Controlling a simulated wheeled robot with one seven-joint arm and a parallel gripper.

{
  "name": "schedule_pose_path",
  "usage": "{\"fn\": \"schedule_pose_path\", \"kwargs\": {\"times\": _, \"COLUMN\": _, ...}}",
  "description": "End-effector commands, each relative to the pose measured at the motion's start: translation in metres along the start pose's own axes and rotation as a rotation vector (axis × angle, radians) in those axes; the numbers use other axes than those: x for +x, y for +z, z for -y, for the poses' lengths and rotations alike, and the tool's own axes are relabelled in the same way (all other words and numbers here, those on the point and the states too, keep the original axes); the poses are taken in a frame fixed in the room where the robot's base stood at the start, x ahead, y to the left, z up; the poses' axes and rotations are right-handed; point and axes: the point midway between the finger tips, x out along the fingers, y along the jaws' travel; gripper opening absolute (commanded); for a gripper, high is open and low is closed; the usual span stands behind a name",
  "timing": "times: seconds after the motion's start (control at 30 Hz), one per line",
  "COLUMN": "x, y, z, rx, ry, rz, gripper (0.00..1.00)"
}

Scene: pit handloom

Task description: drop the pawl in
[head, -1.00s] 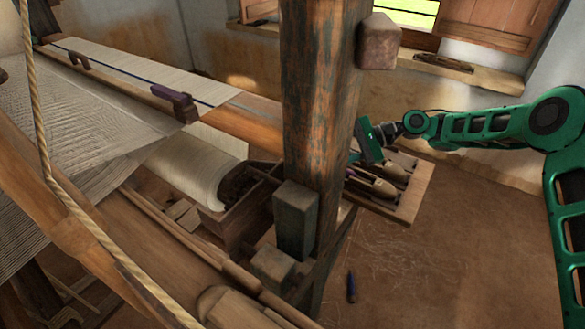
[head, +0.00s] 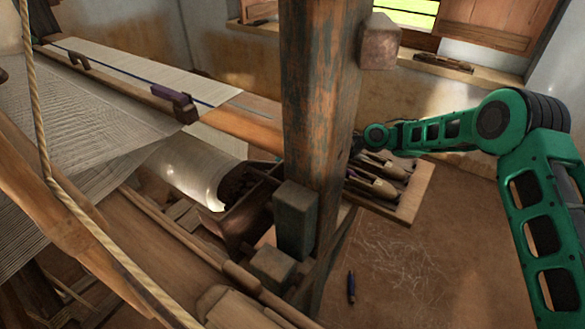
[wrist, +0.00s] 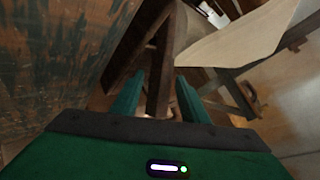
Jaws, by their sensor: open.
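I cannot make out the pawl for certain in either view. My gripper shows in the wrist view (wrist: 158,92) with its two green fingers apart. No held object can be made out between them; a dark wooden bar (wrist: 158,70) runs behind the gap. In the head view the gripper is hidden behind the thick wooden post (head: 318,130). The pale cloth roll (head: 195,170) lies left of that post under the loom's front beam. A pale roll or cloth (wrist: 235,42) also shows beyond the fingers in the wrist view.
The worn post (wrist: 60,60) stands close on the left in the wrist view. A wooden tray (head: 408,207) with several shuttles sits right of the post. A dark open box (head: 245,215) is left of it.

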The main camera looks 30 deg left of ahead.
Motion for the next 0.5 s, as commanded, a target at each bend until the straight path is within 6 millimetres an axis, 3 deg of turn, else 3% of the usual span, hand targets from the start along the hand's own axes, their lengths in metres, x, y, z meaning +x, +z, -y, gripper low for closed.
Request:
{"fn": "schedule_pose_path", "kwargs": {"times": 0.17, "x": -0.0001, "y": 0.0000, "z": 0.0000, "rx": 0.000, "ry": 0.000, "rz": 0.000, "gripper": 0.41}}
{"fn": "schedule_pose_path", "kwargs": {"times": 0.33, "x": -0.0001, "y": 0.0001, "z": 0.0001, "rx": 0.000, "ry": 0.000, "rz": 0.000, "gripper": 0.00}}
{"fn": "schedule_pose_path", "kwargs": {"times": 0.5, "x": -0.0008, "y": 0.0008, "z": 0.0011, "rx": -0.004, "ry": 0.000, "rz": -0.003, "gripper": 0.00}}
